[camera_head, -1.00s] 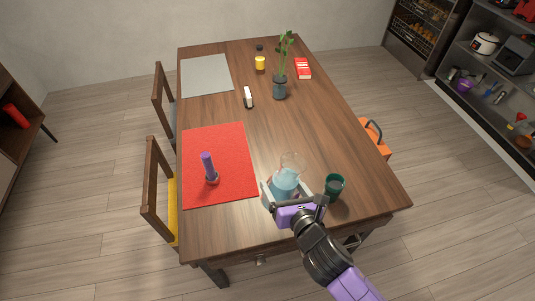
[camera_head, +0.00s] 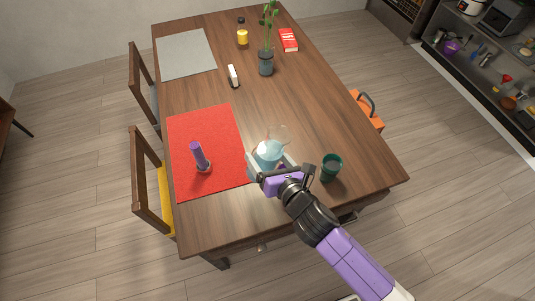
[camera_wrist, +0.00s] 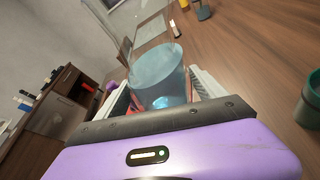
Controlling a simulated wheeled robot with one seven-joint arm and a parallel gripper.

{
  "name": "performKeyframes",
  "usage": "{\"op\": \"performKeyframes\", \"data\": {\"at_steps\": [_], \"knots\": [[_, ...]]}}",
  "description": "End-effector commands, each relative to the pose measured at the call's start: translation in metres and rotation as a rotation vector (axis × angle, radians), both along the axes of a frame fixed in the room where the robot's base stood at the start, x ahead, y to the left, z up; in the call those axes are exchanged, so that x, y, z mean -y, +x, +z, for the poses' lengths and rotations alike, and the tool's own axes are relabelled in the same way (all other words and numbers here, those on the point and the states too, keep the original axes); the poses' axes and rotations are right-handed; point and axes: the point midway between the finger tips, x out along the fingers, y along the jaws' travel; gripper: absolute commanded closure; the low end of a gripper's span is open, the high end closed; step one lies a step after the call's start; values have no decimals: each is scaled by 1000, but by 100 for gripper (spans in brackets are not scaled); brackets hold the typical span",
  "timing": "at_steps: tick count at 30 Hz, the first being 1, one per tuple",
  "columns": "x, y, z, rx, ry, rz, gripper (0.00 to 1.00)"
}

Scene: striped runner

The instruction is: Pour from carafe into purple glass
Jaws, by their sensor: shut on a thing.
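A clear, bluish carafe (camera_head: 267,156) is between the fingers of my gripper (camera_head: 270,165), which is shut on it. It stays close to upright, just right of the red mat; whether it clears the table is hard to tell. In the wrist view the carafe (camera_wrist: 160,78) fills the middle, between the pale fingers (camera_wrist: 160,100). A tall purple glass (camera_head: 198,153) stands on the red mat, left of the carafe and apart from it. A small purple patch left of the carafe in the wrist view may be this glass.
A dark green cup (camera_head: 331,168) stands close on the right of my gripper. The red mat (camera_head: 215,125) lies at left. Farther back are a vase with a plant (camera_head: 266,64), a yellow-bodied item (camera_head: 242,37), a white-and-black item (camera_head: 233,76) and a red book (camera_head: 288,40).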

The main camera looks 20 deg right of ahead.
Motion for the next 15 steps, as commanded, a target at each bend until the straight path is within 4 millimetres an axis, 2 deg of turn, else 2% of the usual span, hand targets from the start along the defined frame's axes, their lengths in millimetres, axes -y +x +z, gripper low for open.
{"op": "performKeyframes", "data": {"at_steps": [5,15], "knots": [[-1,1,1,8,5,2,93],[-4,0,-12,12,28,4,93]]}}
